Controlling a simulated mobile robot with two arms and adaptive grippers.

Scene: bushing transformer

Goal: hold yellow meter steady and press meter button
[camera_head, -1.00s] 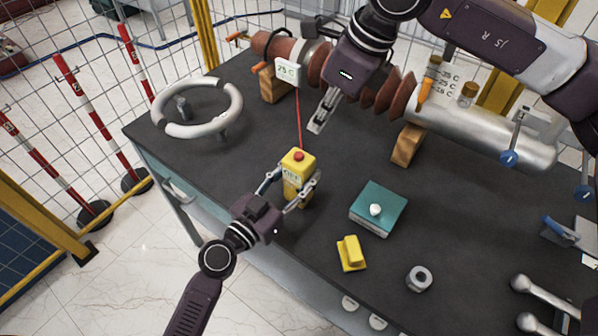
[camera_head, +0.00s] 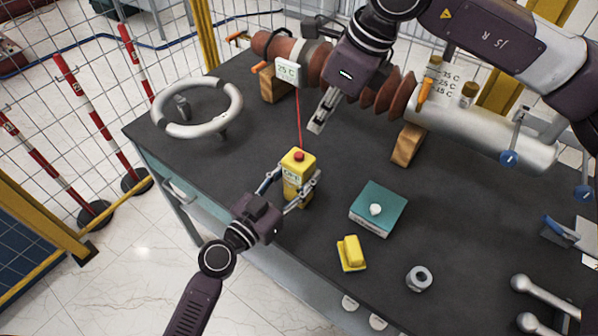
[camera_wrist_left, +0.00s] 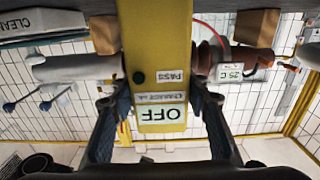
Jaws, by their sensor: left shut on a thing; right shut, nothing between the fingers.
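The yellow meter (camera_head: 298,184) stands upright on the dark table and has a red button (camera_head: 299,155) on top. My left gripper (camera_head: 287,188) is shut around the meter's sides. In the left wrist view the meter (camera_wrist_left: 154,55) shows upside down between the fingers, with labels reading "PASS" and "OFF" (camera_wrist_left: 162,114). My right gripper (camera_head: 318,126) is shut and empty, pointing down above the table behind and to the right of the meter, apart from the button. A red wire (camera_head: 299,120) runs behind the meter toward the bushing.
The brown ribbed bushing (camera_head: 385,95) with its grey cylinder lies on wooden blocks (camera_head: 407,145) at the back. A teal box (camera_head: 378,207), a yellow block (camera_head: 351,253) and a metal nut (camera_head: 420,278) are to the right. A grey ring (camera_head: 232,118) lies left.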

